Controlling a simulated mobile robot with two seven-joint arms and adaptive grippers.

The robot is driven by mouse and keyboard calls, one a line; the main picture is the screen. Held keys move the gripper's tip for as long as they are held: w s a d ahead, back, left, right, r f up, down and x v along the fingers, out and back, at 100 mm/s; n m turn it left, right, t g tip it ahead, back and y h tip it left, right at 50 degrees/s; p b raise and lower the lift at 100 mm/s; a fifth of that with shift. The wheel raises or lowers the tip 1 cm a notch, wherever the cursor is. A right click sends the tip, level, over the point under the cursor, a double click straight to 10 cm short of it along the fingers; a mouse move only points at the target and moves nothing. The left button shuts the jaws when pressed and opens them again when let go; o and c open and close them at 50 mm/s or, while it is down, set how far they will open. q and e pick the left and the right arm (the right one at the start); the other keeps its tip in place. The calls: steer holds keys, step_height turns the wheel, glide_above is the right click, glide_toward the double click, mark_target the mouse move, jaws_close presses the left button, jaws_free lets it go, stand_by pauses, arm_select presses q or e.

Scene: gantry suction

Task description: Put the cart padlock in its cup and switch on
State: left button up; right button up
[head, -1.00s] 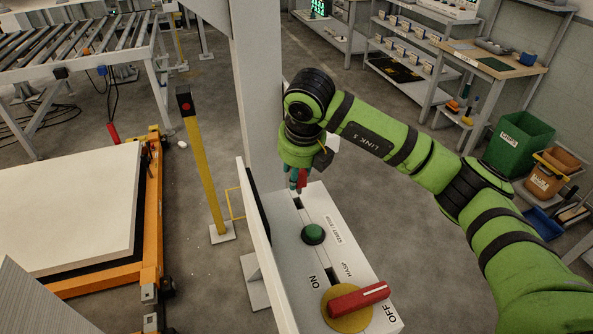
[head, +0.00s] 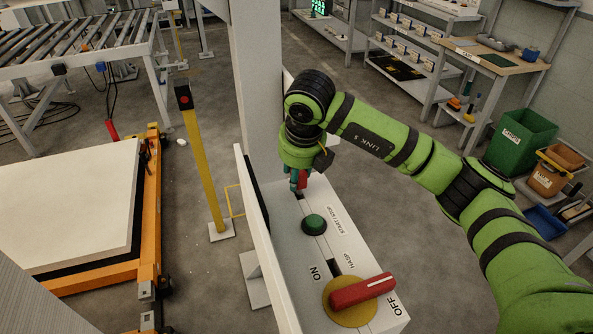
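My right gripper (head: 298,182) points down at the far end of a pale switch box (head: 292,264). A small red piece (head: 303,179) shows at its teal fingers; I cannot tell whether it is the padlock or whether the fingers grip it. The box top carries a green button (head: 314,224) marked START/STOP, a slot by the word HASP, and a red rotary handle (head: 363,290) on a yellow disc (head: 348,313). The handle lies across the disc, its right end near OFF; ON is at the upper left. No cup can be made out. My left gripper is out of view.
A grey post (head: 258,90) and an upright white panel (head: 262,232) stand along the box's left side. A yellow post (head: 203,160) and an orange frame with a white slab (head: 65,205) are farther left. Shelves and bins are at the right.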

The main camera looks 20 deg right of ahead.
steer(key=shift+f+b, duration=1.4)
steer(key=shift+f, duration=0.2)
steer(key=o, duration=1.3)
steer(key=shift+r, duration=0.15)
steer(key=shift+s+r, duration=0.1)
steer(key=shift+r, duration=0.1)
steer(key=v, duration=1.1)
steer(key=shift+r, duration=0.3)
steer(key=shift+s, duration=0.15)
steer(key=shift+c, duration=0.3)
